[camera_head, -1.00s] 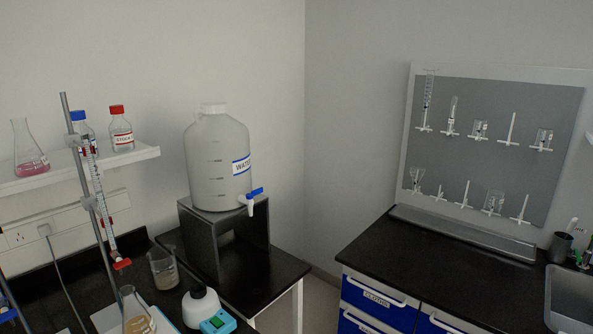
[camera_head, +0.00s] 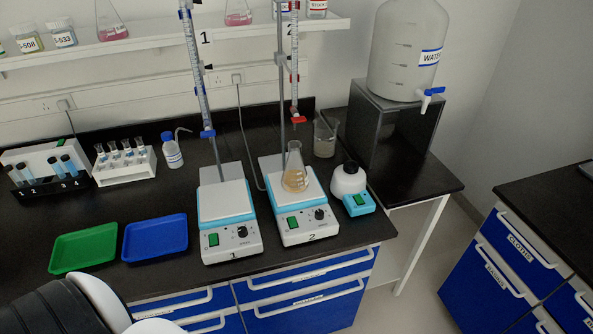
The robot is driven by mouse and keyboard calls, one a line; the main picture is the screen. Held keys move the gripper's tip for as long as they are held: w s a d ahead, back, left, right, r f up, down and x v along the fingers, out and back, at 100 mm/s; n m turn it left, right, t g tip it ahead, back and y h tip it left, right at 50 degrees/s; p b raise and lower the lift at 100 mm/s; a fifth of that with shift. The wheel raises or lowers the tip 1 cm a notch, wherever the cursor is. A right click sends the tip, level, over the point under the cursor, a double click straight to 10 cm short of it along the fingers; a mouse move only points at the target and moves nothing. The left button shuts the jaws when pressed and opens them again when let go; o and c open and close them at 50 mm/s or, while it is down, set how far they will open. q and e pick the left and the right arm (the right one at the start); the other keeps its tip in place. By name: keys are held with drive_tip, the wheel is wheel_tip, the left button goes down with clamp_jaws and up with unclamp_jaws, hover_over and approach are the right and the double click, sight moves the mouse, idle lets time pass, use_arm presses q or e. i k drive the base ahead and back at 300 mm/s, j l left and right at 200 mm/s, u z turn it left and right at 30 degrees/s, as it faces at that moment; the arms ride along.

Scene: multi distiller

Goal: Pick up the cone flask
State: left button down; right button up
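A cone flask (camera_head: 295,177) holding a tan liquid stands upright on the hot plate marked 2 (camera_head: 290,207), under the burette with the red tap (camera_head: 294,119). Other cone flasks with pink liquid stand on the wall shelf, one at the left (camera_head: 112,22) and one nearer the middle (camera_head: 238,14). Part of my own arm shows at the bottom left, but no gripper fingers are in view.
Hot plate 1 (camera_head: 227,215) stands just left, with a burette stand behind it. Green (camera_head: 84,247) and blue (camera_head: 155,237) trays lie front left. Drawers are below the bench edge.

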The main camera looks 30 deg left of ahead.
sight(295, 179)
drive_tip(key=i+l, duration=0.25)
drive_tip(key=i, duration=0.25)
drive_tip(key=u, duration=0.4)
drive_tip(key=i+l+u, duration=0.15)
drive_tip(key=u, duration=0.7)
drive_tip(key=l+u, duration=0.15)
drive_tip(key=u, duration=0.25)
drive_tip(key=i+l, duration=0.05)
